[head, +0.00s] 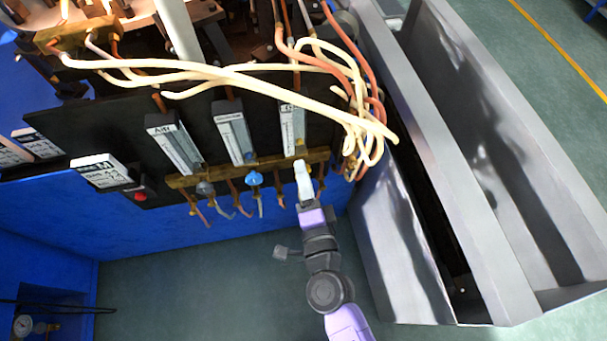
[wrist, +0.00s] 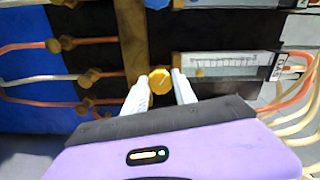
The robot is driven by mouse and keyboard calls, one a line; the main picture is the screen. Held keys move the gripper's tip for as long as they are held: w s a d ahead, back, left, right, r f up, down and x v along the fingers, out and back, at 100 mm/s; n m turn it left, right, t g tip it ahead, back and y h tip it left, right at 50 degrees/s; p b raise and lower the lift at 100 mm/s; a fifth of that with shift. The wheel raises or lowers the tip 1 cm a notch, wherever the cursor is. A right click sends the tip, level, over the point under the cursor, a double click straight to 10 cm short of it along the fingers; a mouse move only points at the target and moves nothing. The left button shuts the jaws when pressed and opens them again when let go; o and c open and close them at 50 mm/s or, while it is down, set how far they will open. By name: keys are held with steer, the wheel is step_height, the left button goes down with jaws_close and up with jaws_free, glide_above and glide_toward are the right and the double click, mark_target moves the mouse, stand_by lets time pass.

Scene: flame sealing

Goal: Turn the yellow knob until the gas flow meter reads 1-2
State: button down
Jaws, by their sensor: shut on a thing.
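The yellow knob (wrist: 160,82) sits on the brass bar between my fingertips in the wrist view. My gripper (wrist: 159,90) is shut on it, with one white finger on each side. In the head view my gripper (head: 303,172) reaches up to the right part of the brass bar and hides the knob. The gas flow meter (head: 293,130) stands just above my gripper. It also shows in the wrist view (wrist: 225,66), with a scale along its face. The scale is too small to read in either view.
A blue knob (head: 254,178) and a grey knob (head: 205,188) sit left on the same brass bar (head: 225,172). Pale hoses (head: 250,85) hang over the panel. A grey metal trough (head: 410,200) stands close on the right. The floor in front is clear.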

steer(key=shift+f, duration=0.1)
steer(key=c, duration=1)
jaws_free()
steer(key=shift+c, duration=0.2)
steer(key=b+v, duration=0.1)
steer(key=v, duration=0.6)
steer(key=shift+s, duration=0.4)
steer(key=shift+d, duration=0.15)
